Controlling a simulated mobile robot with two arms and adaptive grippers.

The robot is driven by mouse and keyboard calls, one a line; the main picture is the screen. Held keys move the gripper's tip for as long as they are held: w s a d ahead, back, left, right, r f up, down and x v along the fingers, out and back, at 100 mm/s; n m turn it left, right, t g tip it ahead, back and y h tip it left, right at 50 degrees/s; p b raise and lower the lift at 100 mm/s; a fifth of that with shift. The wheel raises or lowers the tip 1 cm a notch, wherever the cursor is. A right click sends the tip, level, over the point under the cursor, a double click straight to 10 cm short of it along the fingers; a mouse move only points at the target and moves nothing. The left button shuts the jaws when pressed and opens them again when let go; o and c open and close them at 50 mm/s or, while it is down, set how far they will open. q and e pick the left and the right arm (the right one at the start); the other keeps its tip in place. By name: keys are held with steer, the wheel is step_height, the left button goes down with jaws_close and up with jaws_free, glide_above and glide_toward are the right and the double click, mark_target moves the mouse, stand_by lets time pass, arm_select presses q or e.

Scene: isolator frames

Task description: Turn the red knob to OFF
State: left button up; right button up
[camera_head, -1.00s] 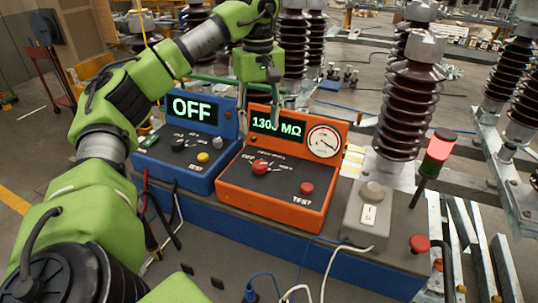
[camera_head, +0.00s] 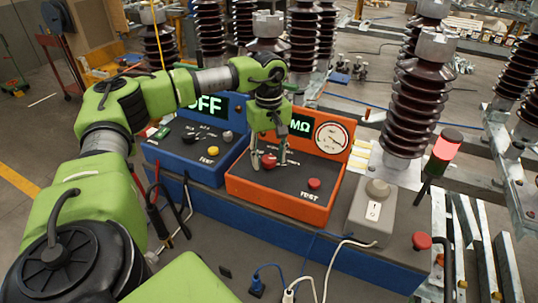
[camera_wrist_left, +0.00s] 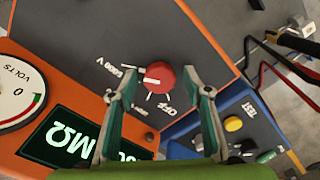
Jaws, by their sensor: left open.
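The red knob (camera_head: 269,160) is on the dark sloping panel of the orange tester (camera_head: 250,187). In the left wrist view the knob (camera_wrist_left: 159,76) is at the centre, with the label OFF (camera_wrist_left: 168,112) below it and a voltage label (camera_wrist_left: 115,75) to its left. I cannot tell for sure where its pointer stands. My left gripper (camera_head: 268,161) is over the panel, pointing down. In the left wrist view its open fingers (camera_wrist_left: 160,75) stand on either side of the knob, with gaps visible. My right gripper is not in view.
The blue unit (camera_head: 190,157) with an OFF display stands left of the tester. A red TEST button (camera_head: 314,183) is near the tester's right front. A grey switch box (camera_head: 372,212), a red-topped signal lamp (camera_head: 443,150) and a red button (camera_head: 421,240) stand to the right. Cables lie in front.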

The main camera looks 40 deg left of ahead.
arm_select(q)
steer(key=c, duration=1.1)
steer(key=shift+n, duration=0.3)
steer(key=n, duration=0.4)
steer(key=shift+n+b, duration=0.3)
steer(key=shift+b, duration=0.05)
steer(key=n, duration=1.1)
steer(key=shift+n, duration=0.4)
steer(key=n, duration=0.7)
steer(key=shift+w+r, duration=0.1)
